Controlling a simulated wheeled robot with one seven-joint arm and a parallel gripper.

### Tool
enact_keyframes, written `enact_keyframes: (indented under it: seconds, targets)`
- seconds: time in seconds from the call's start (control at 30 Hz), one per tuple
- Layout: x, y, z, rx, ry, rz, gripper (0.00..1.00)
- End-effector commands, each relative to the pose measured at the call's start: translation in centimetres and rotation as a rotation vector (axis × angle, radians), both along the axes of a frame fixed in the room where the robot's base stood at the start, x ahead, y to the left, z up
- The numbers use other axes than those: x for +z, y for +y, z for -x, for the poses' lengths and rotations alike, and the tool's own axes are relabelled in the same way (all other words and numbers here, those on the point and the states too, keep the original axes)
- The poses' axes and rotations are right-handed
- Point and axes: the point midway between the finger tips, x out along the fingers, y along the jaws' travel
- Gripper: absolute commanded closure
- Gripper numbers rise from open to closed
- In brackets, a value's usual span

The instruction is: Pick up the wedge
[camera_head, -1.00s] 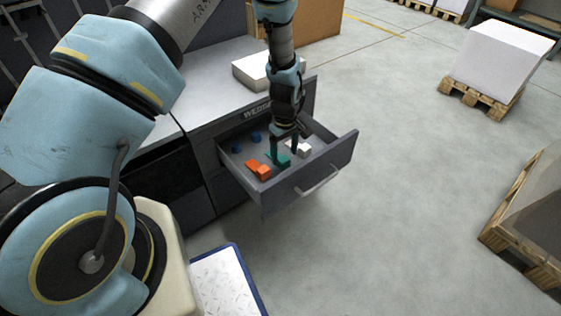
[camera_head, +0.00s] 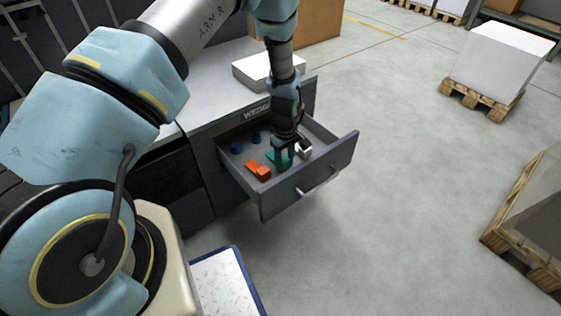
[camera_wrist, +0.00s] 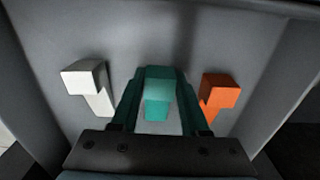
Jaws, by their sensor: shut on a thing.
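The teal wedge (camera_wrist: 157,92) sits between the two fingers of my gripper (camera_wrist: 158,80) in the wrist view. The fingers are shut on it. In the head view my gripper (camera_head: 284,158) reaches down into an open grey drawer (camera_head: 308,186), and the teal wedge (camera_head: 272,157) shows only partly around the fingers. The wedge is low in the drawer; I cannot tell whether it touches the floor of it. The drawer front bears a handle, and the cabinet edge above it is labelled "WEDGE".
An orange block (camera_head: 258,170) lies left of my gripper and a white block (camera_head: 304,151) right of it. Two blue pieces (camera_head: 236,148) lie farther back in the drawer. A white stack (camera_head: 262,70) rests on the cabinet top. The floor to the right is clear up to the pallets.

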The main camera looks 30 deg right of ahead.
Motion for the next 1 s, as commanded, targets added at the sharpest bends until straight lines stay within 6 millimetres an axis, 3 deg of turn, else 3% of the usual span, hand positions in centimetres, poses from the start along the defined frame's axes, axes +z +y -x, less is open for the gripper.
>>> enact_keyframes:
  seconds: [0.03, 0.23, 0.63, 1.0]
  targets:
    - [0.0, 0.0, 0.0, 0.0, 0.0, 0.0, 0.76]
    - [0.0, 0.0, 0.0, 0.0, 0.0, 0.0, 0.99]
    - [0.5, 0.0, 0.0, 0.0, -0.001, 0.001, 1.0]
    - [7.2, -0.1, -0.1, 0.0, -0.002, 0.002, 1.0]
